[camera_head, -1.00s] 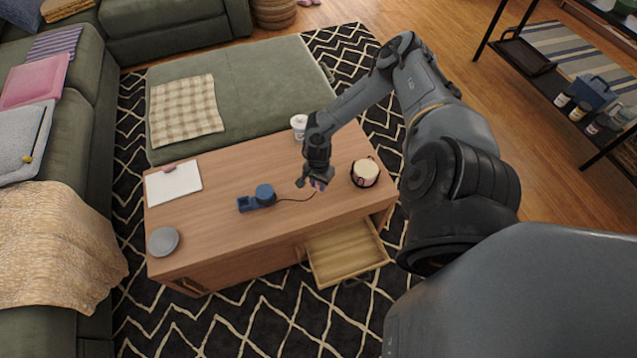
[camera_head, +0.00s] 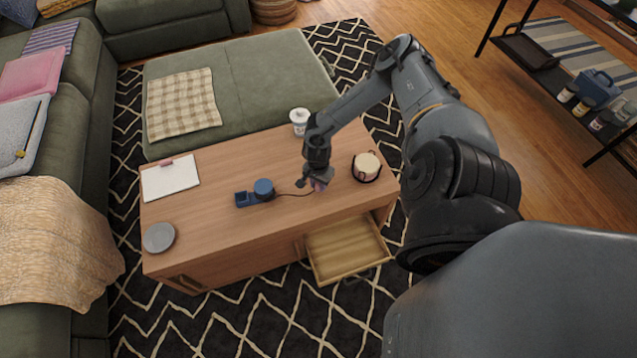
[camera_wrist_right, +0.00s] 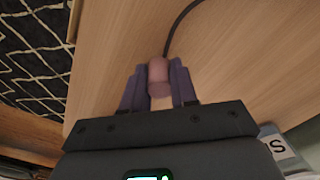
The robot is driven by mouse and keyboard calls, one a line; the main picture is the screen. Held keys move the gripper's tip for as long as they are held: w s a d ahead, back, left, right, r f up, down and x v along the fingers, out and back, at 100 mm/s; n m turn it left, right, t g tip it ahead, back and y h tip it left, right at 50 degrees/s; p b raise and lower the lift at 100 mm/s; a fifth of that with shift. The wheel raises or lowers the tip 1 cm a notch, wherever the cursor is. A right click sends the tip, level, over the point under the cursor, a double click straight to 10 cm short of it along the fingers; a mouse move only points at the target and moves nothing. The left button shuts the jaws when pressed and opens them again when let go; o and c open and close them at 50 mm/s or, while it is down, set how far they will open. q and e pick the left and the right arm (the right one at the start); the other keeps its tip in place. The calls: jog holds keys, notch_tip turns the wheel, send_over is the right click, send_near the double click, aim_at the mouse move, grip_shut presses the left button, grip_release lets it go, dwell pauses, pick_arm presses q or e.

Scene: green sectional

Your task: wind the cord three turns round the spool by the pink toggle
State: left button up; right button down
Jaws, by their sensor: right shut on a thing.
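A thin dark cord (camera_head: 292,194) runs from the spool to the right, to my right gripper (camera_head: 317,185). In the right wrist view, my right gripper (camera_wrist_right: 159,88) is shut on the pink toggle (camera_wrist_right: 158,76), which sits between its two purple-grey fingers. The cord (camera_wrist_right: 174,32) leaves the toggle's far end. Whether any cord lies round the spool is too small to tell. My left gripper is not in view.
On the table (camera_head: 225,233) are a white clipboard (camera_head: 171,178), a grey round dish (camera_head: 159,238), a white cup (camera_head: 299,120) and a cream round container (camera_head: 366,166) close right of my gripper. A drawer (camera_head: 346,249) stands open at the front.

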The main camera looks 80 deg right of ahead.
jog(key=shift+f+b, duration=0.4)
jog(key=shift+f, duration=0.25)
jog(key=c, duration=0.8)
grip_release()
jog(key=shift+r, duration=0.15)
jog(key=shift+r+p, duration=0.4)
jog(key=shift+r, duration=0.25)
notch_tip(320, 180, up, 10)
jog(key=p, duration=0.3)
jog(key=shift+f, duration=0.25)
